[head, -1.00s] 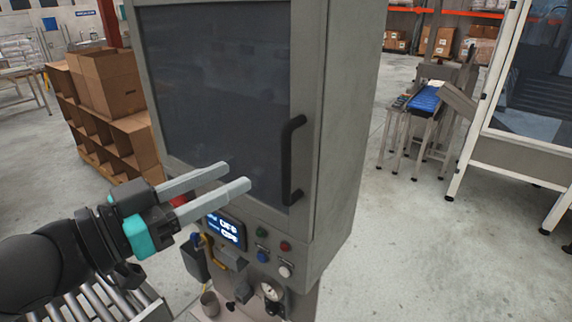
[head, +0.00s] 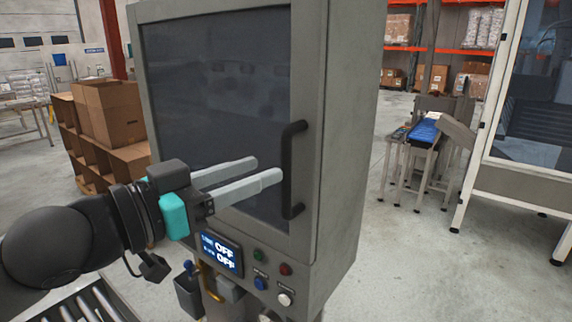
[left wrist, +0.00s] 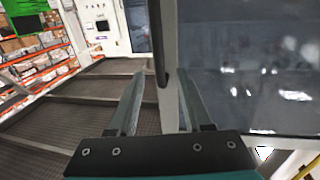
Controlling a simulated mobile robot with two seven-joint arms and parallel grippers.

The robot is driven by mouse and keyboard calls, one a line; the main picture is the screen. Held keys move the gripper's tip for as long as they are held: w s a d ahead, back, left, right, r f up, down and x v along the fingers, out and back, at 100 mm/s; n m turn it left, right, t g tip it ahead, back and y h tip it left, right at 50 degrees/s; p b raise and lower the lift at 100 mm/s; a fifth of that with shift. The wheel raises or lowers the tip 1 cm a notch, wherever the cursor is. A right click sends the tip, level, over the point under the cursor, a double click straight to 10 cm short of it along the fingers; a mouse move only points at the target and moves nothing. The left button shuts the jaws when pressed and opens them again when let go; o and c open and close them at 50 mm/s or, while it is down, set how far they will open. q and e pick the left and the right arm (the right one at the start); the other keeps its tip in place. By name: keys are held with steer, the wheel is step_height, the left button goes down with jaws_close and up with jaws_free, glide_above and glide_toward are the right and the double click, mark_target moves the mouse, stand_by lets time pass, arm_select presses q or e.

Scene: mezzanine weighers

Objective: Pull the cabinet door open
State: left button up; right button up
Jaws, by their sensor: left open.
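The cabinet (head: 340,150) is a tall grey box. Its door (head: 215,90) has a dark window and looks shut. A black vertical bar handle (head: 287,145) is on the door's right side. My left gripper (head: 268,168) is open and empty, its fingers pointing right at the lower half of the handle, with the tips close to it. In the left wrist view the handle (left wrist: 160,45) shows in line with the gap between the fingertips (left wrist: 161,74). I cannot tell whether the tips reach around it. My right gripper is not in view.
Cardboard boxes (head: 108,108) stand at the left. A roller conveyor (head: 88,305) is at lower left. Floor to the cabinet's right is open (head: 430,265).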

mark_target(282, 162)
arm_select(q)
steer(key=shift+p+x, duration=0.55)
steer(key=shift+x, duration=2.65)
steer(key=shift+c, duration=0.2)
jaws_close()
